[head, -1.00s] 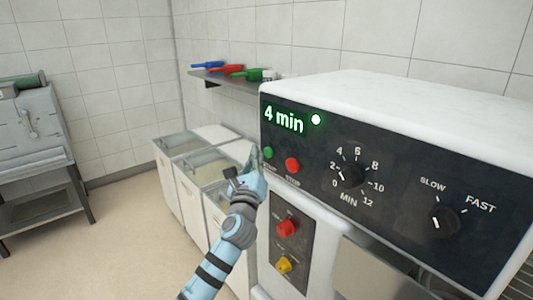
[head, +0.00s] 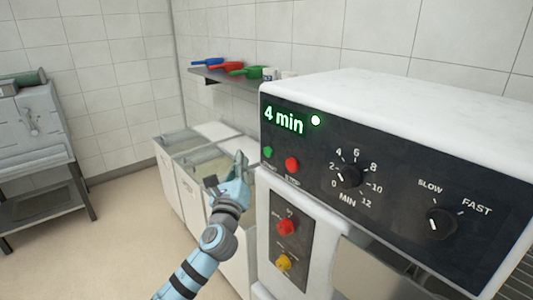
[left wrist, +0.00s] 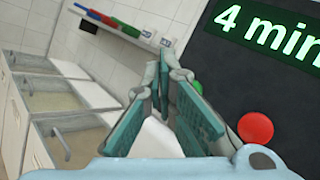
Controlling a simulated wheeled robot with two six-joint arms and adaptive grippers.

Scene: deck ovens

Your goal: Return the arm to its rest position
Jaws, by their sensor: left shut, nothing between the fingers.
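My left gripper (head: 239,160) is shut and empty, beside the left edge of the machine's control panel (head: 400,190). In the left wrist view its two teal fingers (left wrist: 163,88) come together at the tips. The green button (head: 268,152) and red button (head: 292,165) are to the right of the gripper, and the fingers are apart from them. The display reads 4 min (head: 283,120) with a lit white dot beside it. My right gripper is in neither view.
Open-topped white bins (head: 196,152) stand behind and left of the gripper. A wall shelf (head: 222,76) holds blue, red and green scoops. A grey metal unit (head: 35,135) stands at the far left. The floor between is clear.

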